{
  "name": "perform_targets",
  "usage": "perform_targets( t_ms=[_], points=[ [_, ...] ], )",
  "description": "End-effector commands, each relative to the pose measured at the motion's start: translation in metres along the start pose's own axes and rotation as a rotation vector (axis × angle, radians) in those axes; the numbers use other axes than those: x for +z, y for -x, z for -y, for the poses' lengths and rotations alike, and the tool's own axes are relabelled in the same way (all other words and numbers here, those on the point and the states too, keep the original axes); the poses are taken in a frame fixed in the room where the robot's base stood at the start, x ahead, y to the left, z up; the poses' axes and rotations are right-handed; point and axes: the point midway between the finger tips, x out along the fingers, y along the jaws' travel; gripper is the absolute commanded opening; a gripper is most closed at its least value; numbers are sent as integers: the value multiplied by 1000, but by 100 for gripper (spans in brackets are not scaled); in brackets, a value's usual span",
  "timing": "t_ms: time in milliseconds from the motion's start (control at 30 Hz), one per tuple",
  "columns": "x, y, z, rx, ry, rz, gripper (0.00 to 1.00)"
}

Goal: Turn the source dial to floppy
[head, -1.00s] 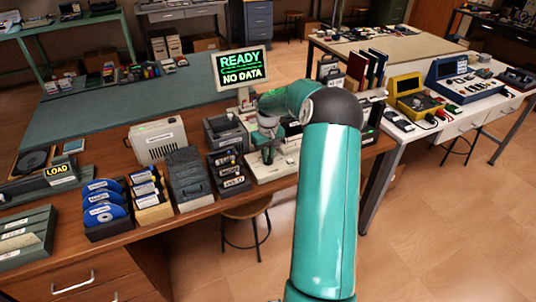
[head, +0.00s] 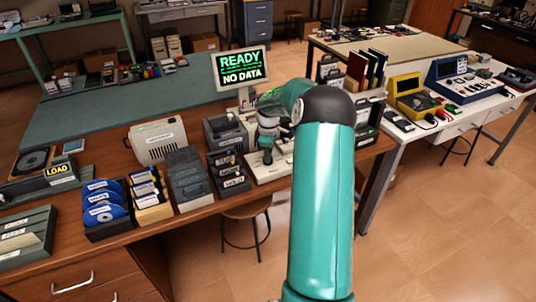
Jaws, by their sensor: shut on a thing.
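My gripper (head: 267,156) points down over the cream control panel (head: 262,176) on the wooden bench. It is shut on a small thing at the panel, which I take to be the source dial. The dial itself is hidden behind the fingers, so its pointer and labels cannot be read. The monitor (head: 240,66) behind the panel reads "READY" and "NO DATA" in green and white.
Left of the panel stand a rack of labelled cartridges (head: 229,173), a grey case (head: 188,178), a cream boxy unit (head: 158,140) and blue discs (head: 104,205). A stool (head: 246,210) is below the bench front. Open floor lies right.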

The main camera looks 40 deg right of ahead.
Motion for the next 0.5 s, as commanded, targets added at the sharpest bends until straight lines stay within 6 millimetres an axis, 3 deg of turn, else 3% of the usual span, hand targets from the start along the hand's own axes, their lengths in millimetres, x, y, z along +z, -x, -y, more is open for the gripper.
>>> perform_targets(
  t_ms=[500],
  points=[
    [-1,0,0,2,102,-2,0]
  ],
)
